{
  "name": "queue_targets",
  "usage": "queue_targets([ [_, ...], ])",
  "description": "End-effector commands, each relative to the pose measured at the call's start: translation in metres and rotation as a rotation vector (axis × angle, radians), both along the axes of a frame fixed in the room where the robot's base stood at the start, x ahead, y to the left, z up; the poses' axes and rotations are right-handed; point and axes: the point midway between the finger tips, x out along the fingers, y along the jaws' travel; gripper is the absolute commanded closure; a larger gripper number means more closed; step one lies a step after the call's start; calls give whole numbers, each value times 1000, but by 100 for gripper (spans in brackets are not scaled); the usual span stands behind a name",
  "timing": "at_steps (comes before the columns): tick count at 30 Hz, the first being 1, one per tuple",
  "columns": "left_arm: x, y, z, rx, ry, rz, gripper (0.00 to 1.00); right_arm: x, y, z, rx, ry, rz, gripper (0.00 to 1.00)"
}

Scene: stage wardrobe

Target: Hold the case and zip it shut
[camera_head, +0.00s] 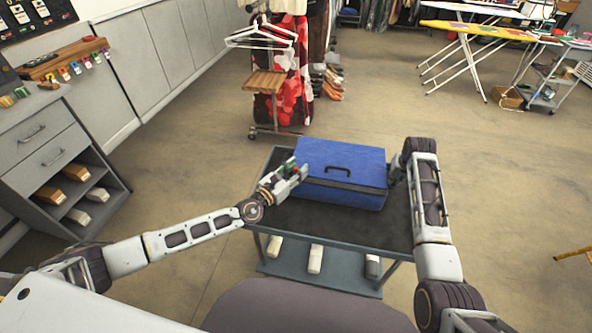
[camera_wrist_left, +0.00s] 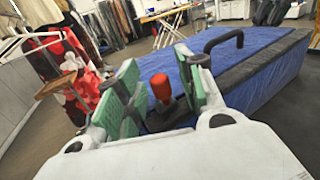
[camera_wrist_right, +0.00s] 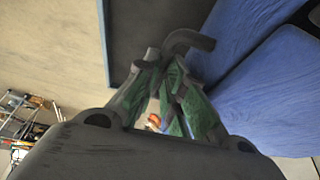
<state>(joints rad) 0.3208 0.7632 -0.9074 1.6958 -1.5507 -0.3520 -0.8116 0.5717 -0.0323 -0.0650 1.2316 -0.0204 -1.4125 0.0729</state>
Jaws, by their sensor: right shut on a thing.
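The blue case (camera_head: 340,163) lies on the dark-topped cart (camera_head: 315,221), its lid down and a dark handle (camera_head: 338,169) on top. A seam runs along its front; I cannot tell how much is zipped. My left gripper (camera_head: 297,172) is at the case's left end. In the left wrist view its green-padded fingers (camera_wrist_left: 158,92) are open, with a red pull (camera_wrist_left: 161,87) standing between them, apparently untouched. My right gripper (camera_head: 394,174) is at the case's right end. In the right wrist view its fingers (camera_wrist_right: 165,75) are shut on a dark curved side handle (camera_wrist_right: 190,39).
Several pale blocks (camera_head: 315,258) sit on the cart's lower shelf. A grey drawer unit (camera_head: 50,150) is at left. Ironing boards (camera_head: 478,31) are far right. The cart's front top is bare.

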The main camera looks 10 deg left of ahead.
Motion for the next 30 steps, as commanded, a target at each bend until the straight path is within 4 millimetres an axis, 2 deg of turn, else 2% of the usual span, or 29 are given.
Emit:
queue_targets([
  [1, 0, 0, 0, 0, 0, 0, 69, 0, 0, 0, 0, 0, 0, 100],
  [6, 0, 0, 0, 0, 0, 0, 90, 0, 0, 0, 0, 0, 0, 100],
  [9, 0, 0, 0, 0, 1, 0, 100, 0, 0, 0, 0, 0, -1, 100],
  [22, 0, -2, -1, 0, 1, 0, 100, 0, 0, 0, 0, 0, -1, 100],
  [30, -1, -21, -1, -2, 2, -1, 100, 0, 0, 0, 1, -1, 0, 100],
])
